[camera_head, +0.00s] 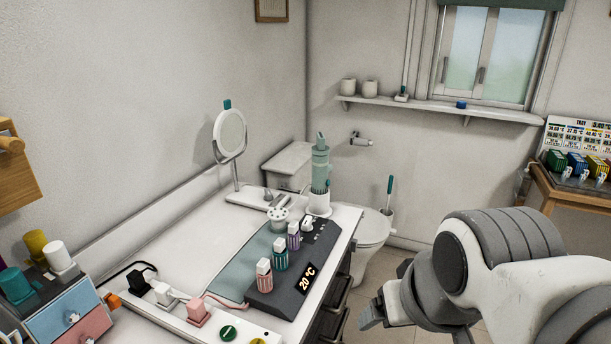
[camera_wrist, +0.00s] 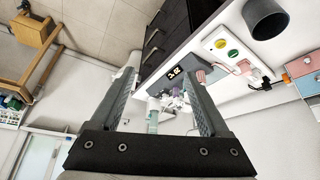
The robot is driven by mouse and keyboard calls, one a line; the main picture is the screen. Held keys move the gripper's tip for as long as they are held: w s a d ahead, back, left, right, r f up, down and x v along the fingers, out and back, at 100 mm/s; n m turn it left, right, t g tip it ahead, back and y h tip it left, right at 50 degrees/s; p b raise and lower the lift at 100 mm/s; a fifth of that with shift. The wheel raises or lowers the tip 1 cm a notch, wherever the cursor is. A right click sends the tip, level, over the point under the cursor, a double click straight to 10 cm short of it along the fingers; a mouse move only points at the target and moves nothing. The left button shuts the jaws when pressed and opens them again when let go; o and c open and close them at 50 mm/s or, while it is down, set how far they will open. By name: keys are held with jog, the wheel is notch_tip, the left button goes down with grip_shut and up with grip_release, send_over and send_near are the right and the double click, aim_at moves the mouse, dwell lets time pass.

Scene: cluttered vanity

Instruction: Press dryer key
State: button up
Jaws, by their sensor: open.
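A dark console (camera_head: 318,262) lies along the vanity's right edge, with a lit "20°C" display (camera_head: 307,277) and a row of knobs or keys with white tops: pink (camera_head: 265,277), teal (camera_head: 280,256) and purple (camera_head: 293,238). A white strip in front of it bears a green round button (camera_head: 228,332) and a yellow one (camera_head: 258,341); the wrist view shows them too. I cannot tell which part is the dryer key. A pale green device (camera_head: 320,165) stands upright in a white base behind the console. My gripper (camera_wrist: 160,55) is open and empty, apart from the vanity.
A round mirror (camera_head: 230,132) stands at the vanity's back. Plugs, including a pink one (camera_head: 198,310), sit along the white strip. A drawer box (camera_head: 60,318) with cups is at the lower left. A dark cup (camera_wrist: 265,18) shows in the wrist view.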

grip_shut()
dwell(1.5)
